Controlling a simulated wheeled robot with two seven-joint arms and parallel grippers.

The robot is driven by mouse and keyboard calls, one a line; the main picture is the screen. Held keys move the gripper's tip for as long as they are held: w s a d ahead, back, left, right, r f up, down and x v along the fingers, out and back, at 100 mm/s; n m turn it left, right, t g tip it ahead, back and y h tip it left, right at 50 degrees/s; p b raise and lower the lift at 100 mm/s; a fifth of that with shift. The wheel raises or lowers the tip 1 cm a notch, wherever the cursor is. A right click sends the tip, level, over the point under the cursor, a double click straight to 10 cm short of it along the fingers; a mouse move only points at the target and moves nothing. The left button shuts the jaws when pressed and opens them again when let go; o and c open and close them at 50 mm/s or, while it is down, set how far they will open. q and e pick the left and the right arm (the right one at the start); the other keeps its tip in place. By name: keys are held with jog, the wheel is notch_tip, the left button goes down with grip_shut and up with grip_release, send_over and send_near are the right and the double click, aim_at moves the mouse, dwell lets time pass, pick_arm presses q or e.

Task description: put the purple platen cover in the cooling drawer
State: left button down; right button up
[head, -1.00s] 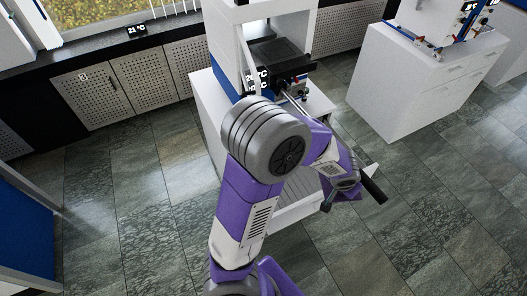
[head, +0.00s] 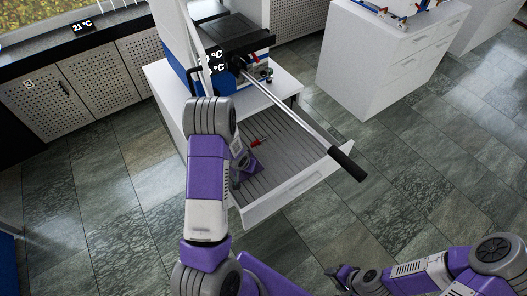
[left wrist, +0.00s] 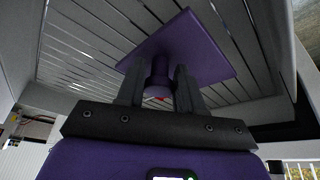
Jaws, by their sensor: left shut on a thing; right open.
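The cooling drawer (head: 291,190) is pulled out of the white cabinet and has a grey slatted floor. My left gripper (left wrist: 158,77) is shut on the knob of the purple platen cover (left wrist: 200,50). In the left wrist view the cover is a flat square plate in front of the drawer's slats. I cannot tell whether it touches them. In the head view my left arm reaches down over the drawer's left part and hides much of the gripper and cover. My right gripper (head: 343,274) is open and empty above the floor, at the bottom right.
The press (head: 232,42) stands on the cabinet. Its long lever with a black grip (head: 347,165) sticks out over the drawer. Another white cabinet (head: 385,60) stands behind at the right. The tiled floor (head: 400,180) right of the drawer is clear.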

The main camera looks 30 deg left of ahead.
pick_arm(q)
jog(key=shift+a+f, duration=0.3)
jog(key=shift+f, duration=0.2)
jog(key=w+d, duration=0.2)
jog(key=w, duration=0.3)
jog(key=w+d+b, duration=0.1)
jog(key=w+d, duration=0.1)
jog(key=w, duration=0.3)
jog(key=w+d, duration=0.2)
jog(key=w, duration=0.4)
jog(key=shift+d+b, duration=0.3)
jog(key=shift+b, duration=0.1)
jog(key=shift+w+f+b, duration=0.15)
jog(key=shift+f+b, duration=0.3)
jog(key=shift+f, duration=1.3)
jog(key=shift+f, duration=0.2)
jog(key=c, duration=0.7)
grip_release()
jog(key=shift+r, duration=0.15)
